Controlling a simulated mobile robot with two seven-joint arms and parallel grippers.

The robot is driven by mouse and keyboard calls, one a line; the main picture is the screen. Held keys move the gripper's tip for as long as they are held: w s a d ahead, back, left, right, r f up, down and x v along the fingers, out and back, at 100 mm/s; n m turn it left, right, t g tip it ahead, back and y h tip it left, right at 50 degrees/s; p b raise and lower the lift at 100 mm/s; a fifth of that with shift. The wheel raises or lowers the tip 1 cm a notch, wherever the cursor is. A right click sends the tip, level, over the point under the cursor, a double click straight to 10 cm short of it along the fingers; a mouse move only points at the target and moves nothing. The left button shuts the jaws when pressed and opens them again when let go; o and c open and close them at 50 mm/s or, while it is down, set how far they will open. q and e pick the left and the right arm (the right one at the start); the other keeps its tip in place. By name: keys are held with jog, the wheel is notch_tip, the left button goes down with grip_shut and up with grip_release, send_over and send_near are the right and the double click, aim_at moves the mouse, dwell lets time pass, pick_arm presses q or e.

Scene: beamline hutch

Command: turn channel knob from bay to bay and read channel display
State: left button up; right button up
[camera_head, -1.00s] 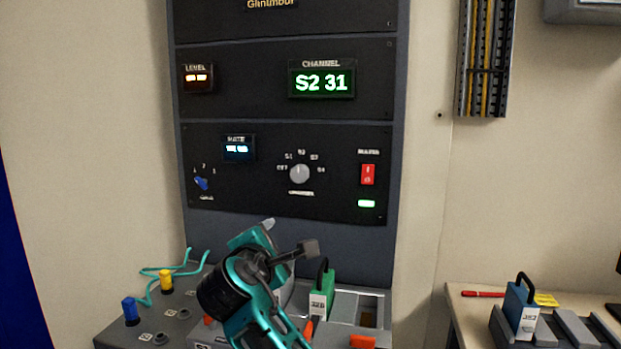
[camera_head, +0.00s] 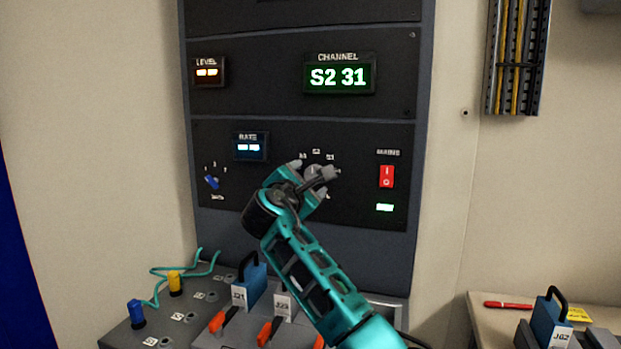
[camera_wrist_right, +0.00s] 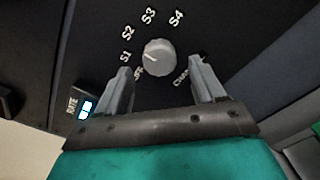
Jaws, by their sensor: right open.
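The channel knob (camera_wrist_right: 160,57) is a round grey dial on the dark panel, ringed by labels S1 to S4 in the right wrist view. A pale mark shows on its left side; I cannot tell exactly which label it points at. My right gripper (camera_head: 312,173) is open in front of the knob, largely covering it in the head view. In the wrist view its fingers (camera_wrist_right: 160,74) stand apart, one on each side below the knob; contact is not visible. My left gripper is not in view.
Beside the knob are a red mains switch (camera_head: 386,177), a blue selector (camera_head: 211,182) and a rate display (camera_head: 249,146). Below is a bench with blue (camera_head: 136,314) and yellow (camera_head: 175,283) plugs and a blue handled block (camera_head: 249,281). A side table (camera_head: 484,312) stands at right.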

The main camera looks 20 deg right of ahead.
aim_at(311, 176)
jog(key=shift+x, duration=1.55)
jog(key=shift+c, duration=0.2)
jog(key=c, duration=1)
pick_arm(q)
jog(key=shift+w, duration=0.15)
pick_arm(e)
jog(key=shift+m, duration=0.4)
jog(key=m+b, duration=0.1)
jog(key=m, duration=0.3)
jog(key=shift+m+b, duration=0.4)
jog(key=shift+m, duration=0.8)
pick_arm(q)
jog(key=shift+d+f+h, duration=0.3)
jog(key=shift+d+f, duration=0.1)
pick_arm(e)
jog(key=shift+m, duration=0.3)
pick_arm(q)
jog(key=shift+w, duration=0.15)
